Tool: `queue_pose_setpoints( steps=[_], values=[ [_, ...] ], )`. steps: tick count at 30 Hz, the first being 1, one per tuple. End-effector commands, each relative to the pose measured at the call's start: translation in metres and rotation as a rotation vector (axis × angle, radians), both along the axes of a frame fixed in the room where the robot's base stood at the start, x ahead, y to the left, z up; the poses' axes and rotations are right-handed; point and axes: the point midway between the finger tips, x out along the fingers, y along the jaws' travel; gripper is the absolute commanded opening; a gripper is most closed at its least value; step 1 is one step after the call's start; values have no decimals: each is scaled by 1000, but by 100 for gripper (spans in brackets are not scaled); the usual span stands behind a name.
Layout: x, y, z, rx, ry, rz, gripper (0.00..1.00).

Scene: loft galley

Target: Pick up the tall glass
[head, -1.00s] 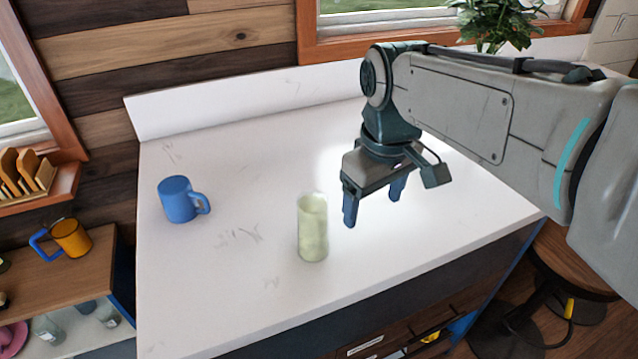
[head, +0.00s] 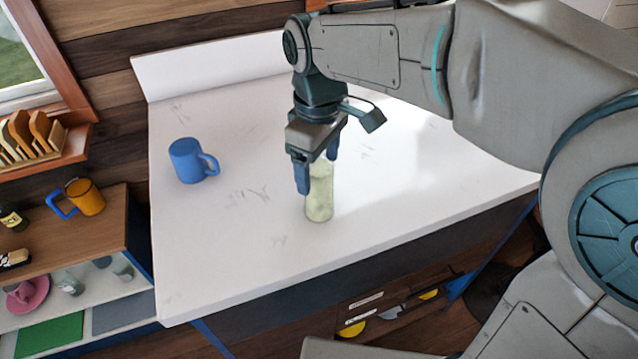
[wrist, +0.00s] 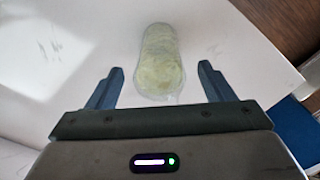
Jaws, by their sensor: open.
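The tall glass (head: 319,198) is pale green and translucent and stands upright on the white counter near its front edge. My gripper (head: 318,172) is open at the glass in the head view, its fingers pointing down and overlapping the upper part of the glass. In the wrist view the glass (wrist: 160,62) lies ahead, between the lines of the two spread fingers (wrist: 162,82). I cannot tell whether either finger touches it. The gripper hides part of the rim in the head view.
A blue mug (head: 190,161) stands on the white counter (head: 225,255) to the left, well apart from the glass. The counter around the glass is clear. A lower shelf unit (head: 95,235) at left holds an orange mug (head: 85,197) and other items.

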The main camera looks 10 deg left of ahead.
Motion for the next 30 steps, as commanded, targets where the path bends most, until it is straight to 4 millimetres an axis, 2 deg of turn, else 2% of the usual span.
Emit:
queue_pose_setpoints(
  steps=[10,19,24,25,30],
  values=[
    [0,-1,-45,-1,3,0,75],
    [0,-1,-51,0,0,0,75],
    [0,-1,-51,0,0,0,28],
    [0,-1,-51,0,0,0,22],
    [0,-1,-50,1,0,0,21]
  ],
)
